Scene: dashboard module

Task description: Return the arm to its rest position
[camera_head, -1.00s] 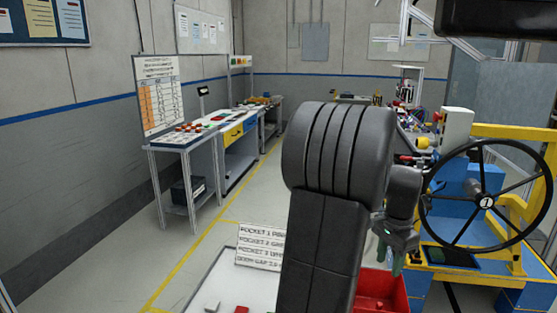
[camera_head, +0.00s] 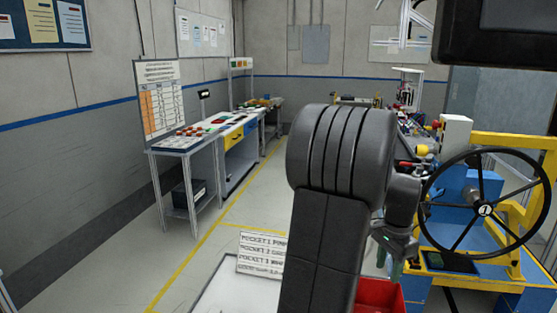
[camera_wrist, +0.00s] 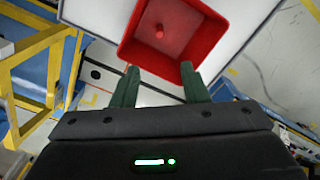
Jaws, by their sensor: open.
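My arm stands upright in the middle of the head view, its dark links hiding part of the floor and benches behind. My gripper (camera_head: 397,262) hangs at the right of the arm, fingers pointing down. In the wrist view my gripper (camera_wrist: 158,85) shows two green fingers spread apart with nothing between them. A red bin (camera_wrist: 195,50) lies beyond the fingertips, with a small round red shape inside it. In the head view the red bin (camera_head: 378,298) is partly hidden behind my arm.
A black steering wheel (camera_head: 485,210) on a yellow frame (camera_head: 510,137) stands close at the right. A dark monitor (camera_head: 500,35) hangs at the top right. A white sign (camera_head: 262,255) stands left of my arm. A bench (camera_head: 180,150) lines the left wall, with open floor before it.

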